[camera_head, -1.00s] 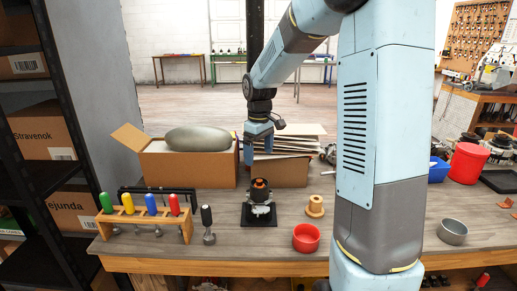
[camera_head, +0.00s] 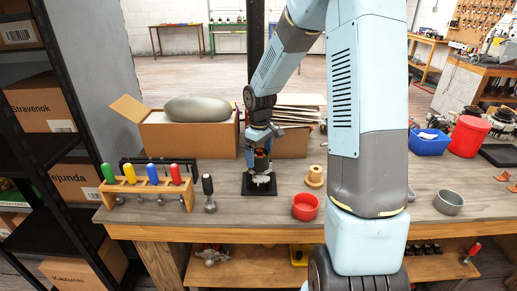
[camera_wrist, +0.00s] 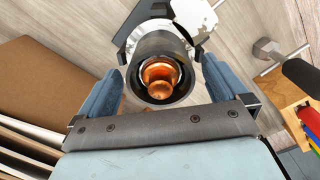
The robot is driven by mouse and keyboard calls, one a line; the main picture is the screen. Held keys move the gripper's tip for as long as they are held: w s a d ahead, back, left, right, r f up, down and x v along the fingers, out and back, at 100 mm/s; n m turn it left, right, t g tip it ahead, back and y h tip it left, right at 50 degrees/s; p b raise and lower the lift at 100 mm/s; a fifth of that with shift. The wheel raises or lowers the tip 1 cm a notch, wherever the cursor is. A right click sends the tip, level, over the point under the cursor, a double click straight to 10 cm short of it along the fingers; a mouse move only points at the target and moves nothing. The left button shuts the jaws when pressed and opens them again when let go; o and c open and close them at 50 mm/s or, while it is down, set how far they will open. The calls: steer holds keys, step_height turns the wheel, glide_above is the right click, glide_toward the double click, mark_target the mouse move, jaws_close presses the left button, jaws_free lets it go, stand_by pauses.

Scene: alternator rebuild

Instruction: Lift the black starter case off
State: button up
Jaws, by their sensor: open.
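The black starter case (camera_wrist: 160,46) is a dark round shell with a copper-coloured core (camera_wrist: 160,82) inside it, seen end-on in the wrist view. It stands upright on a black base plate (camera_head: 259,189) on the workbench, and also shows in the head view (camera_head: 262,160), partly hidden by my gripper. My gripper (camera_wrist: 158,78) is open, with one blue-grey finger on each side of the case. Gaps seem to show between the fingers and the case; I cannot tell whether either touches. In the head view my gripper (camera_head: 260,150) is right over the case.
A screwdriver rack (camera_head: 147,195) and a dark-handled tool (camera_head: 208,193) stand to the left. Cardboard boxes (camera_head: 188,140) are behind. A copper spool (camera_head: 315,176), a red bowl (camera_head: 305,206) and a grey bowl (camera_head: 448,202) are to the right. The front bench area is partly clear.

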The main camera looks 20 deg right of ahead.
steer(key=c, duration=1.7)
steer(key=shift+r, duration=0.4)
stand_by(0.6)
steer(key=shift+r, duration=0.4)
steer(key=shift+r, duration=0.25)
steer(key=shift+r, duration=1)
steer(key=shift+r, duration=0.2)
steer(key=shift+r, duration=1)
